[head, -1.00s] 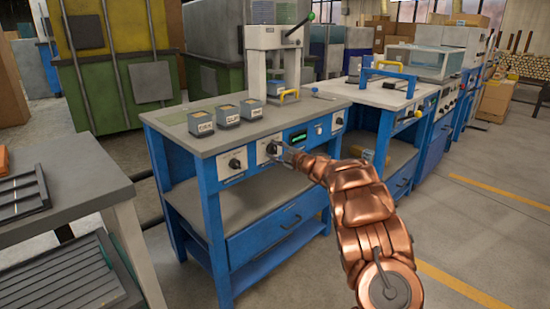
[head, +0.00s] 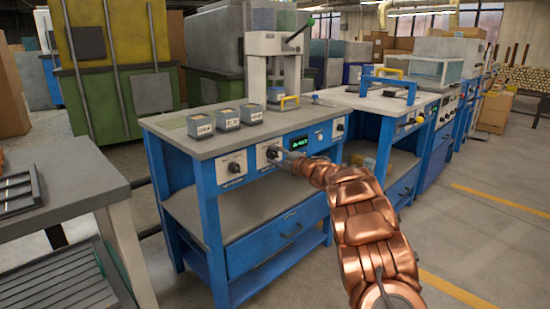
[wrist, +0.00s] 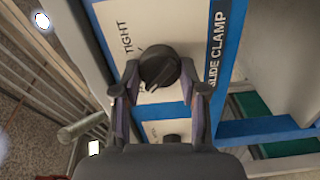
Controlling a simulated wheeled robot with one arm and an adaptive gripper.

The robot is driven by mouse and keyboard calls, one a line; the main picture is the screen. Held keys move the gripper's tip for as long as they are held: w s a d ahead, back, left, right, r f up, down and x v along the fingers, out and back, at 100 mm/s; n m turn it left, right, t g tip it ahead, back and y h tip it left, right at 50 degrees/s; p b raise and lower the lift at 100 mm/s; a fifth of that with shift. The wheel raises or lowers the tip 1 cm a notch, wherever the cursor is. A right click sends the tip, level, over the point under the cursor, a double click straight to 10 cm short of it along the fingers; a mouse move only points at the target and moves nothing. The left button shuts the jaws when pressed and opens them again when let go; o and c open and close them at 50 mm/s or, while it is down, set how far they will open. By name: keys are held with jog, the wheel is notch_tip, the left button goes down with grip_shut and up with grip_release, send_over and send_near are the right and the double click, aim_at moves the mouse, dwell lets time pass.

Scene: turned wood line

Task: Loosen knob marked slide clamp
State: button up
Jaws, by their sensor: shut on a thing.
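The slide clamp knob (wrist: 160,67) is a round black knob with a raised grip bar, on a white plate. The word TIGHT reads beside it and SLIDE CLAMP along the plate's edge. My gripper (wrist: 161,80) has its two fingers on either side of this knob and is shut on it. In the head view my gripper (head: 284,158) reaches the front panel of the blue bench and partly covers the knob (head: 271,153).
Another black knob (head: 233,167) is to the left on the same panel, and a third (head: 340,127) to the right beyond a lit display (head: 299,143). Several labelled grey boxes (head: 201,125) stand on the bench top (head: 237,136). A grey table (head: 85,190) is at the left.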

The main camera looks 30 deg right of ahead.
jog(key=o, duration=1.1)
jog(key=shift+o, duration=0.2)
jog(key=v, duration=1.2)
